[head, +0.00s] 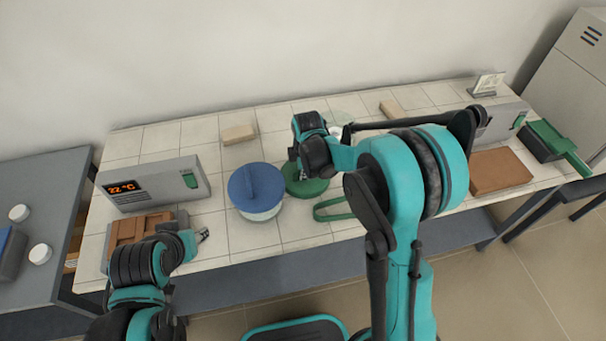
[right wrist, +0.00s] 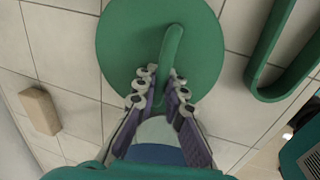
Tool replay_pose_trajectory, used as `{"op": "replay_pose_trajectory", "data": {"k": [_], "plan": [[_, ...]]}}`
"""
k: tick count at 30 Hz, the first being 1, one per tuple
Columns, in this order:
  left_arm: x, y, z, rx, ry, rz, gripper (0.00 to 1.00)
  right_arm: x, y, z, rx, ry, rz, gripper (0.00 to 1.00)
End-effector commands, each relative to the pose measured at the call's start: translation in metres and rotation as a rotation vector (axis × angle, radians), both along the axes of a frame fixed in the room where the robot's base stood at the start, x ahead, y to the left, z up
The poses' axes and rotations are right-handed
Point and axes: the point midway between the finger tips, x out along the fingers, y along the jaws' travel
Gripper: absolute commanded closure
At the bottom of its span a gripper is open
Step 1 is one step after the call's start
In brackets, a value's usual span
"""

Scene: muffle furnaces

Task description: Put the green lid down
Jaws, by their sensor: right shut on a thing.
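The green lid (head: 311,188) is a round disc with a bar handle, to the right of the blue-lidded round container (head: 256,190). My right gripper (right wrist: 162,84) is shut on the lid's handle, with its fingers on either side of the bar in the right wrist view. My left gripper (head: 203,236) is over the table's front left, holding nothing that I can see.
The tiled table (head: 230,245) is bare in front of the container. Tan blocks (head: 238,134) lie behind.

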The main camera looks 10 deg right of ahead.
Motion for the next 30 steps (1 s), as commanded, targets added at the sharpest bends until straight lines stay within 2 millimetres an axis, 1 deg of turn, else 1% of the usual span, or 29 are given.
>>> {"op": "replay_pose_trajectory", "data": {"k": [6,10,11,12,13,23,26,29,30], "plan": [[0.0,0.0,0.001,0.0,0.0,0.0,0.6,0.0,0.0,0.001,0.0,0.0,0.0,1.0],[0.0,0.0,-0.003,0.0,0.0,0.0,0.6,0.0,0.0,-0.004,0.0,0.0,0.0,1.0],[0.0,0.0,-0.002,0.0,0.0,0.0,0.6,0.0,0.0,-0.003,0.0,0.0,0.0,0.85],[0.0,0.0,-0.002,0.0,0.0,0.0,0.6,0.0,0.0,-0.003,0.0,0.0,0.0,0.75],[0.0,0.0,-0.002,0.0,0.0,0.0,0.6,0.0,0.0,-0.002,0.0,0.0,0.0,0.69],[0.0,0.0,0.0,0.0,0.0,0.0,0.6,0.0,0.0,0.0,0.0,0.0,0.0,0.69],[0.0,0.0,0.005,0.0,0.0,0.0,0.6,-0.002,0.0,0.009,0.0,0.0,0.0,0.69],[0.0,0.0,0.012,0.0,0.0,0.0,0.6,-0.005,0.0,0.028,0.0,0.0,0.0,0.69],[0.0,0.0,0.016,0.0,0.0,0.0,0.6,-0.007,-0.001,0.037,0.0,0.0,0.0,0.69]]}}
